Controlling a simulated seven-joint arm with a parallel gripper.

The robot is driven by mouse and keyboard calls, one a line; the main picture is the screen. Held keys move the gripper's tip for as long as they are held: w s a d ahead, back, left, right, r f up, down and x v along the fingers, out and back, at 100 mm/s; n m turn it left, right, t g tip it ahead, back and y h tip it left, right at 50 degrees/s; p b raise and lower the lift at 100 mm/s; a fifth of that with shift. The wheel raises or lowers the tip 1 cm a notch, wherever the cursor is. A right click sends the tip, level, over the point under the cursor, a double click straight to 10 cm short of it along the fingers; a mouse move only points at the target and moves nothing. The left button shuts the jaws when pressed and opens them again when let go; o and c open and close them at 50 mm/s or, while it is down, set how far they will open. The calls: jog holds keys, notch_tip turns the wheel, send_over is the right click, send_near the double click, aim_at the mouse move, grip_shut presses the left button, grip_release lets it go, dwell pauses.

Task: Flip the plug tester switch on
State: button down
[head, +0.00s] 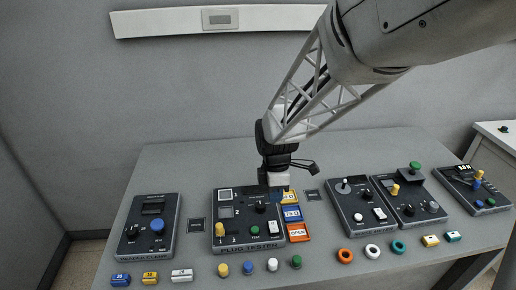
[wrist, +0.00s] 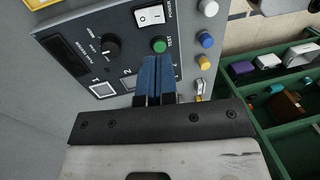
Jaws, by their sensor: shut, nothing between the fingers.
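The plug tester (head: 233,240) is a dark box in the middle of the table in the head view, with its panel filling the upper wrist view (wrist: 70,25). Its white rocker power switch (head: 273,227) is at the right front of the panel. In the wrist view the switch (wrist: 149,15) shows I and O marks, and I cannot tell which side is pressed. A green test button (wrist: 158,45) is beside it. My gripper (head: 276,193) is shut and empty above the tester. Its blue fingertips (wrist: 157,62) appear just below the button in the wrist view, apart from the switch.
A black knob (wrist: 111,47) sits on the tester panel. A yellow plug (head: 219,229) stands at its left. Coloured label cards (head: 298,232) lie along its right edge. Several coloured plugs (head: 223,269) stand in front. Other dark control boxes (head: 150,232) flank it.

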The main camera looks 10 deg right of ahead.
aim_at(274, 226)
jog(key=f, duration=0.3)
jog(key=s+f, duration=0.1)
jog(key=f, duration=0.6)
jog(key=shift+s+f, duration=0.35)
jog(key=shift+f, duration=0.05)
jog(key=shift+s+f, duration=0.1)
jog(key=shift+f, duration=0.05)
dwell(0.4)
jog(key=shift+w+r, duration=0.2)
jog(key=shift+w, duration=0.55)
jog(key=shift+r, duration=0.2)
